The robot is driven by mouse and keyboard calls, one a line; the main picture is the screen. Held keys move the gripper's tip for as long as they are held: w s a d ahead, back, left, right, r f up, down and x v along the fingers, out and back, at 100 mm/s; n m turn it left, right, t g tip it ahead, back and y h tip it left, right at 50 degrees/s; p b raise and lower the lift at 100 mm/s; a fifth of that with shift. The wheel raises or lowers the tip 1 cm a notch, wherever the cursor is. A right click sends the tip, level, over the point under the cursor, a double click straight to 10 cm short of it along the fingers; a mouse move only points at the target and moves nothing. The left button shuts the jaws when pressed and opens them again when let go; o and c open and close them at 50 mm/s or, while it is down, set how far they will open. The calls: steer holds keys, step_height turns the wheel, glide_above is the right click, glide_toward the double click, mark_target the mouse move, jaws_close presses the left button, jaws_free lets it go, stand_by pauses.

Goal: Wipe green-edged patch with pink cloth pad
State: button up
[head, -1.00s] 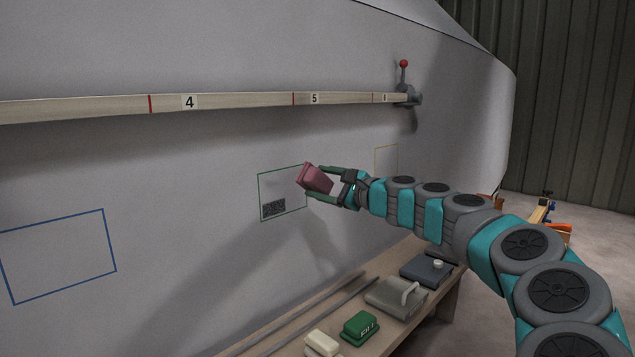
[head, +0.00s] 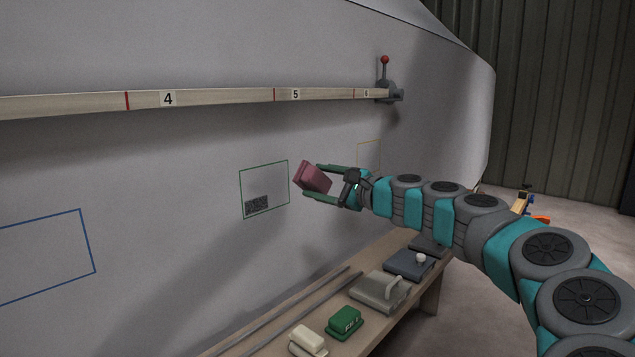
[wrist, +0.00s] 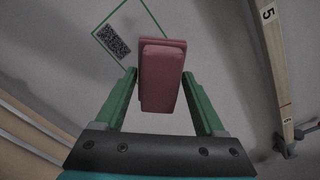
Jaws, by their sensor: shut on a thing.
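The green-edged patch (head: 264,187) is a thin green outline on the grey hull wall. It holds a dark speckled smudge (head: 256,205) in its lower left part. My gripper (head: 322,182) is shut on the pink cloth pad (head: 312,178), just right of the patch in the head view. In the wrist view the pad (wrist: 162,75) sits between the green fingers (wrist: 162,92). The patch's outline (wrist: 103,26) shows beyond it at upper left, with the smudge (wrist: 114,39) in plain sight. I cannot tell how far the pad is from the wall.
A wooden batten (head: 230,97) with numbered marks runs along the hull above, ending at a red-knobbed clamp (head: 386,85). Blue (head: 50,256) and yellow (head: 369,155) outlines flank the patch. A bench (head: 262,343) below holds a green block (head: 345,322), a cream block (head: 308,341) and handled grey tools (head: 378,291).

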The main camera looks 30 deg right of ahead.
steer(key=shift+v, duration=2)
